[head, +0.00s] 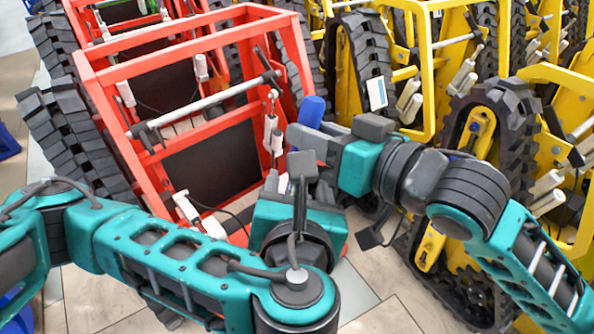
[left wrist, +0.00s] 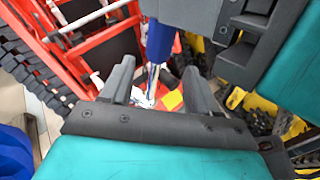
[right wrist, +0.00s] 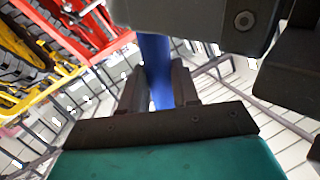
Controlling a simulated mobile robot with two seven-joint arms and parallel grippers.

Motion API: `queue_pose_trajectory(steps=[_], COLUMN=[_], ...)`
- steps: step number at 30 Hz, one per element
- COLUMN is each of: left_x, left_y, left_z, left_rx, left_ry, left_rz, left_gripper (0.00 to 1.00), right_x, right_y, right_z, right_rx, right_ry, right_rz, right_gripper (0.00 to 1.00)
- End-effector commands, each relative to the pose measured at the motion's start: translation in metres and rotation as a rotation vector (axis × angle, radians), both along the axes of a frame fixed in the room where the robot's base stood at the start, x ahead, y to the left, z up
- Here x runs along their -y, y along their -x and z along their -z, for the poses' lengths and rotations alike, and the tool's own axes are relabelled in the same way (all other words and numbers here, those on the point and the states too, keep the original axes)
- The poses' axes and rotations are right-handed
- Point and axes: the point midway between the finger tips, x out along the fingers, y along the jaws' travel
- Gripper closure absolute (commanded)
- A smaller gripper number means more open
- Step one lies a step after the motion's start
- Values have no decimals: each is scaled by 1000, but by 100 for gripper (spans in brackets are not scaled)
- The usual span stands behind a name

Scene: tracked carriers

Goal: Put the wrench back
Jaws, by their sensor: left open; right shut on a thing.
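A blue-handled tool, apparently the wrench (head: 312,110), stands up from the fingers of my right gripper (head: 310,140). The blue handle also shows in the right wrist view (right wrist: 156,70), between the two dark fingers, which are shut on it. In the left wrist view the handle (left wrist: 160,42) runs down to a thin, shiny part, whose end I cannot make out clearly. My left gripper (left wrist: 160,95) is open, its fingers wide apart and with nothing held between them. In the head view the left wrist is just below the right gripper, close to it.
A red tracked carrier (head: 210,125) with black tracks fills the upper left, close to both grippers. Yellow tracked carriers (head: 432,60) crowd the right side. Tiled floor (head: 375,280) shows below, between the carriers. My two arms are close together in the middle.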

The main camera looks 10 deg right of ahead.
Motion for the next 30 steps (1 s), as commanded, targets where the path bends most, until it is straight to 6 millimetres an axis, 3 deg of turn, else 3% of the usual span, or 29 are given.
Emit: queue_pose_trajectory(steps=[9,21,30], left_x=[3,4,4], left_y=[-39,-45,-45], left_z=[16,18,18], left_rx=[0,0,0], left_ry=[-2,-1,-1], left_rz=[-6,-3,-2], left_gripper=[40,40,68], right_x=[0,0,0], right_y=[0,0,0], right_z=[-1,-1,-1], right_rx=[3,3,3], right_ry=[-3,-3,-3], right_rz=[-1,-1,-1], right_gripper=[100,100,100])
